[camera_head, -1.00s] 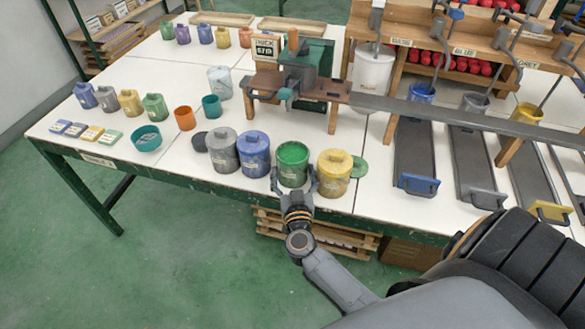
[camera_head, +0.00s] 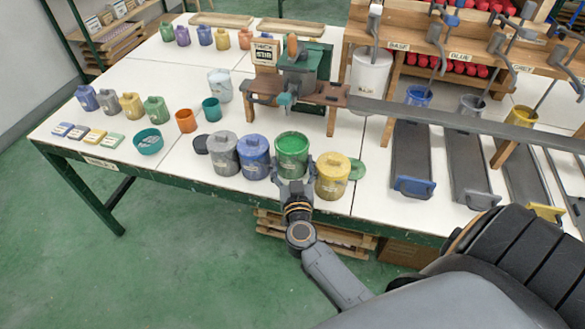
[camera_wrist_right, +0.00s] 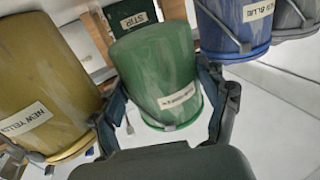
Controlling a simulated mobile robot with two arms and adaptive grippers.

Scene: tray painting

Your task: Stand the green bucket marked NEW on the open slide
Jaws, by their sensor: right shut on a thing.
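The green bucket (camera_head: 292,158) is open at the top in the head view, with green inside. My right gripper (camera_head: 293,184) is shut on it from the front side, a finger on each side in the right wrist view (camera_wrist_right: 160,90). The bucket (camera_wrist_right: 155,72) looks upright and slightly above the table; its white label is too small to read surely. Dark slides reach toward the front on the right: one with a blue handle (camera_head: 412,165), one with a grey handle (camera_head: 470,160) and one with a yellow handle (camera_head: 522,180). My left gripper is not in view.
A yellow bucket (camera_head: 332,178) stands close right of the held bucket, blue (camera_head: 255,158) and grey (camera_head: 222,155) ones to its left. A green lid (camera_head: 356,169) lies behind the yellow bucket. A long grey bar (camera_head: 440,117) crosses above the slides.

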